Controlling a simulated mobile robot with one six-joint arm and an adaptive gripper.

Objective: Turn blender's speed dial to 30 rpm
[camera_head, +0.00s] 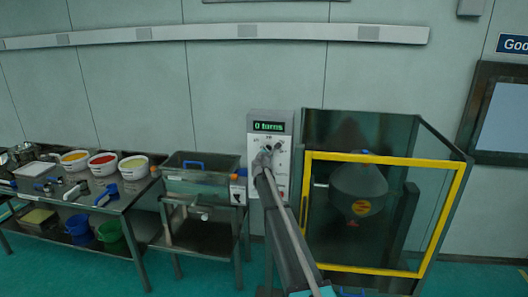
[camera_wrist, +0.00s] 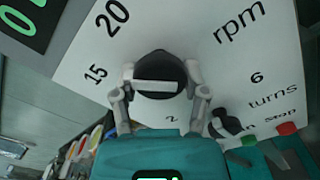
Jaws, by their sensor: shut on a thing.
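The blender's control panel (camera_head: 284,172) is a pale upright box by the wall, with a green display (camera_head: 268,127) reading "0 turns". In the wrist view, the black speed dial (camera_wrist: 158,68) sits on the white panel face, with "15" and "20" at its upper left and "rpm" at its upper right. My gripper (camera_wrist: 160,78) has a finger on each side of this dial and is shut on it. In the head view my gripper (camera_head: 266,151) covers part of the panel. The dial's pointer and its exact setting cannot be made out.
A second black knob (camera_wrist: 226,122) marked "turns", a green button (camera_wrist: 247,140) and a red button (camera_wrist: 286,129) are close to the lower right. A yellow-framed guard (camera_head: 382,159) encloses the blender vessel (camera_head: 358,184). A steel table (camera_head: 106,207) with bowls stands left.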

